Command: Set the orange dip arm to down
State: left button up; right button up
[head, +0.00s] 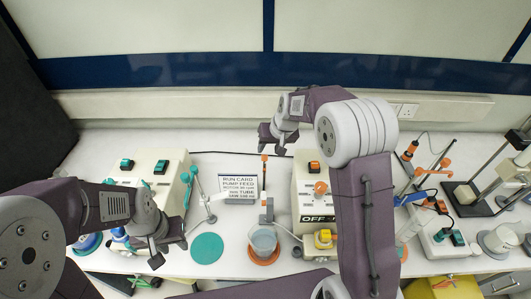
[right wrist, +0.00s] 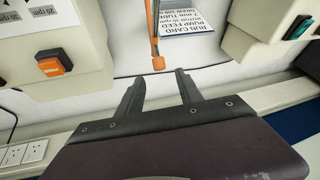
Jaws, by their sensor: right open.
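The orange dip arm (head: 264,177) is a thin rod with an orange tip, standing behind a glass beaker (head: 263,238) on an orange disc. In the head view its tip points toward the back wall, away from the beaker. In the right wrist view the arm (right wrist: 154,30) ends in its orange tip just beyond the gap between my fingers. My right gripper (right wrist: 160,93) is open and empty, not touching the tip; in the head view it (head: 276,142) hangs just behind the tip. My left gripper (head: 170,252) looks open and empty above the front left bench.
A run card (head: 238,188) stands left of the dip arm. A white box with a green switch (head: 160,168) and a teal arm (head: 190,185) are further left. A white box with an orange switch (head: 314,166) is close on the right. More apparatus fills the right side.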

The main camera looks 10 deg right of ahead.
aim_at(265, 155)
jog(key=x, duration=0.5)
jog(key=shift+w+f+p, duration=0.15)
jog(key=shift+w+p, duration=0.15)
jog(key=shift+p, duration=0.1)
jog(key=shift+w+a+f, duration=0.1)
jog(key=shift+f, duration=0.4)
grip_shut()
dwell(0.5)
